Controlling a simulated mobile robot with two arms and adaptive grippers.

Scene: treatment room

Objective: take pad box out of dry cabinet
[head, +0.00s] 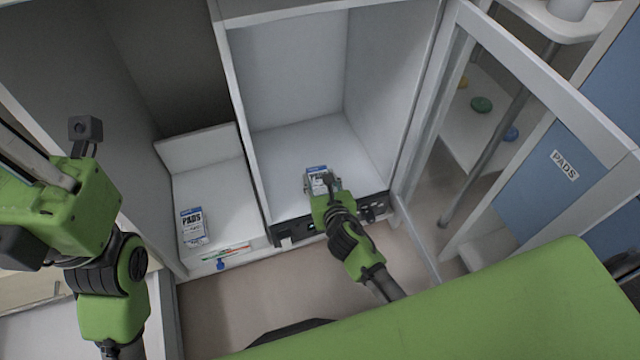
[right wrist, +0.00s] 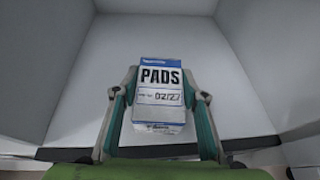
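A white and blue pad box (head: 317,175) stands on the floor of the middle cabinet compartment, near its front. My right gripper (head: 323,184) reaches in over the front edge, with a finger on each side of this box. In the right wrist view, the box (right wrist: 160,92) shows its PADS label between the two fingers (right wrist: 160,80). The fingertips are very close to its sides; whether they press on it is unclear. A second pad box (head: 192,226) stands in the left compartment. My left arm is at the left; its fingers cannot be made out clearly.
The glass door (head: 520,110) of the middle compartment stands open to the right. A dark strip (head: 300,232) runs along the compartment's front edge. Small coloured items (head: 225,255) lie at the left compartment's front. A blue panel labelled PADS (head: 566,165) is behind the door.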

